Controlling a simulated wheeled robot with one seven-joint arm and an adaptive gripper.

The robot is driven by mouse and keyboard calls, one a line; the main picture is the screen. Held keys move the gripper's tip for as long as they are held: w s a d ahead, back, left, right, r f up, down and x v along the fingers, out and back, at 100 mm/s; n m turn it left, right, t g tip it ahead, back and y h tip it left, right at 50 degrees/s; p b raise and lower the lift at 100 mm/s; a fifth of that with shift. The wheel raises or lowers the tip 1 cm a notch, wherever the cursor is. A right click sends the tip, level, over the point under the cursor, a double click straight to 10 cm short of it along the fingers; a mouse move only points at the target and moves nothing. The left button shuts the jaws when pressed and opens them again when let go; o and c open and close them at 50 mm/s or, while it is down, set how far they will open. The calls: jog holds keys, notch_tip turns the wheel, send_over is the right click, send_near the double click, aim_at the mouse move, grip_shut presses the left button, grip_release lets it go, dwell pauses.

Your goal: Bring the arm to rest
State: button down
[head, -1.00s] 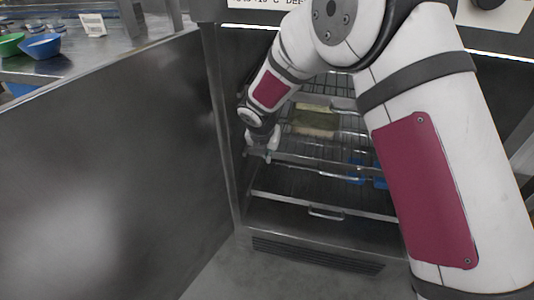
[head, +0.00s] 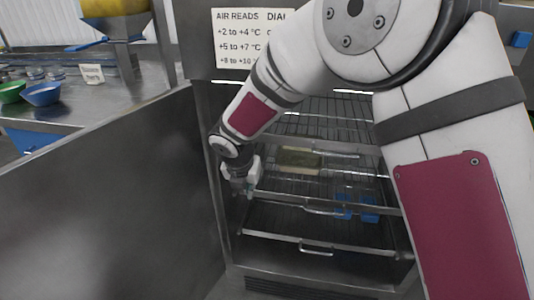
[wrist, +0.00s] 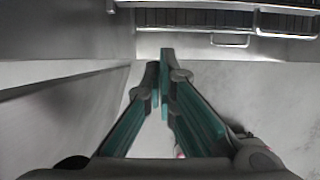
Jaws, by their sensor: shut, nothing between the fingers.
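My gripper (head: 243,190) is at the left side of the open cabinet's front, in front of its wire shelves. In the wrist view its green-padded fingers (wrist: 160,85) come together at the tips with nothing between them. My arm reaches across the head view from the right and hides part of the cabinet. The gripper's fingertips are small in the head view.
The open steel door (head: 110,195) stands on the left. Wire shelves hold a yellowish block (head: 299,160) and blue items (head: 343,208). Drawer handles (head: 316,249) face me. Green (head: 11,91) and blue bowls (head: 42,94) sit on a counter. A sign (head: 240,38) hangs above.

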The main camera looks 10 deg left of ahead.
jog(key=s+d+r+m+h, duration=0.1)
jog(key=s+d+r+m, duration=0.2)
jog(key=d+r+m, duration=0.55)
jog(key=s+d+r+m+h, duration=0.1)
jog(key=s+d+r+m, duration=0.4)
jog(key=d, duration=0.7)
jog(key=s+d+r+m+g, duration=0.2)
jog(key=s+d+r+m, duration=0.5)
jog(key=s+d+m, duration=0.25)
jog(key=s+d+f+m+g+y, duration=0.1)
jog(key=s+d+m, duration=0.1)
jog(key=s+m, duration=0.65)
jog(key=s+d+f+m+g+y, duration=0.15)
jog(key=s+m, duration=0.35)
jog(key=s, duration=0.7)
notch_tip(320, 180, up, 21)
jog(key=t+p, duration=0.4)
jog(key=p, duration=1.5)
jog(key=shift+w+n, duration=0.35)
jog(key=shift+n, duration=0.1)
jog(key=shift+r, duration=0.1)
